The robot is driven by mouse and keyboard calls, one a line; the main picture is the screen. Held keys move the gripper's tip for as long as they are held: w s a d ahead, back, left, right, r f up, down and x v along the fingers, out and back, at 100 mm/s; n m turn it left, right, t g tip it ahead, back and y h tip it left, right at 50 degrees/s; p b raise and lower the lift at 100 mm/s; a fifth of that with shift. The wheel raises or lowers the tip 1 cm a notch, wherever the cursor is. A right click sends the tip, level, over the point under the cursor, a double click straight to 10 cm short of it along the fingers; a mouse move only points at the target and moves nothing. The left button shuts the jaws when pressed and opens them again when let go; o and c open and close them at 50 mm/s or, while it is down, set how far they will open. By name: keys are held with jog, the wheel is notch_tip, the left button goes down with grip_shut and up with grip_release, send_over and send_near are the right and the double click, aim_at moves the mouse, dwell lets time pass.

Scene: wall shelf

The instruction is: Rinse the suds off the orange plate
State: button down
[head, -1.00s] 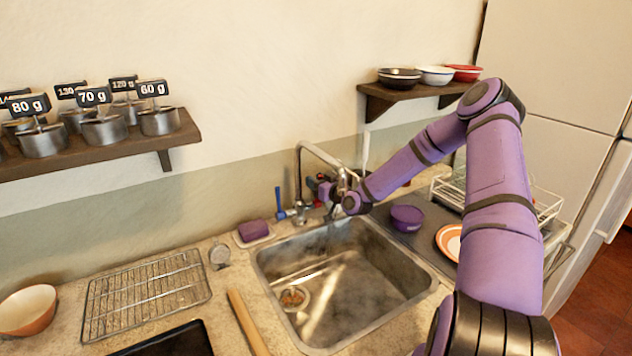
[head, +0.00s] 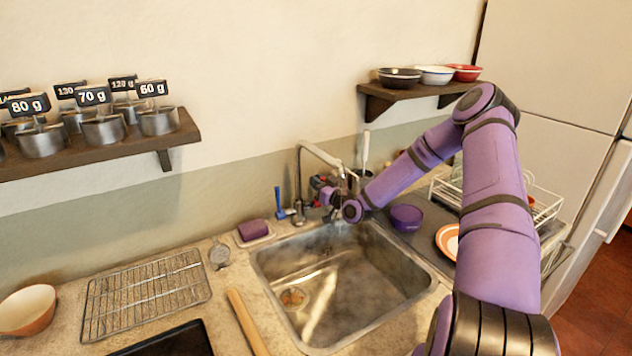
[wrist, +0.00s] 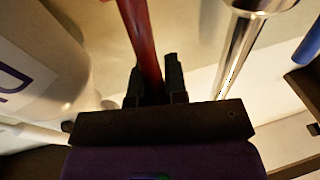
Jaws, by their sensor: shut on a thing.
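The orange plate (head: 448,241), orange with a white middle, lies on the dark drainboard right of the sink (head: 345,275), partly hidden by my arm. My gripper (head: 326,190) is at the tap (head: 299,170), above the back edge of the sink. In the wrist view my gripper (wrist: 158,78) is shut on a slim red handle (wrist: 142,35), which seems to be a tap lever. The chrome tap pipe (wrist: 240,45) stands right of it. A blue lever (head: 279,196) stands at the tap's left. I cannot make out suds on the plate.
A purple bowl (head: 406,217) sits on the drainboard near my forearm. A purple sponge (head: 253,230) lies left of the tap. A white dish rack (head: 545,205) stands behind my arm. A pale labelled container (wrist: 45,70) is close left of the gripper. The sink basin is clear.

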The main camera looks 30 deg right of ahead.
jog(key=shift+s+t, duration=0.3)
jog(key=c, duration=1.1)
grip_release()
jog(key=shift+c, duration=0.2)
jog(key=shift+s, duration=0.1)
jog(key=v, duration=1)
jog(key=shift+s, duration=0.3)
jog(key=shift+d+f, duration=0.15)
